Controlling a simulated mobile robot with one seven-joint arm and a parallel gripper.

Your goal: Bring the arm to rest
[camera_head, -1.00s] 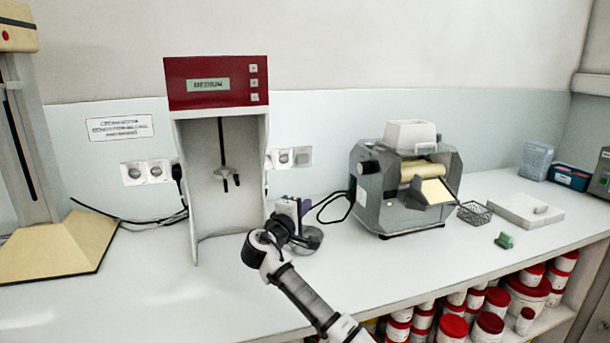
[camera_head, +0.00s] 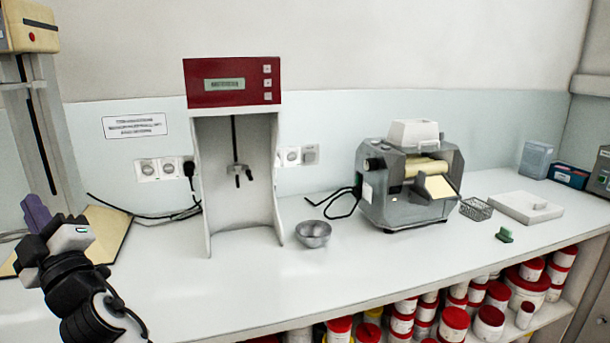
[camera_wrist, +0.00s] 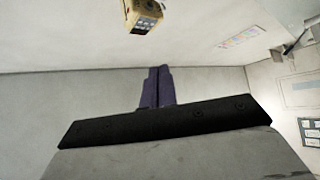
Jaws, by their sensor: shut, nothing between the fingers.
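My gripper (camera_head: 38,212) is at the left of the head view, raised in front of the left machine's cream base, with its purple fingers pointing up and to the left. The fingers also show in the wrist view (camera_wrist: 157,88), where they are together with nothing between them. My arm is folded at the lower left of the head view, clear of the middle of the bench.
A metal bowl (camera_head: 313,234) stands on the bench (camera_head: 350,275) right of the red-topped mixer (camera_head: 232,84). The grey roller mill (camera_head: 408,180), a wire basket (camera_head: 476,208), a green object (camera_head: 504,235) and a white slab (camera_head: 525,207) are further right. The front middle bench is clear.

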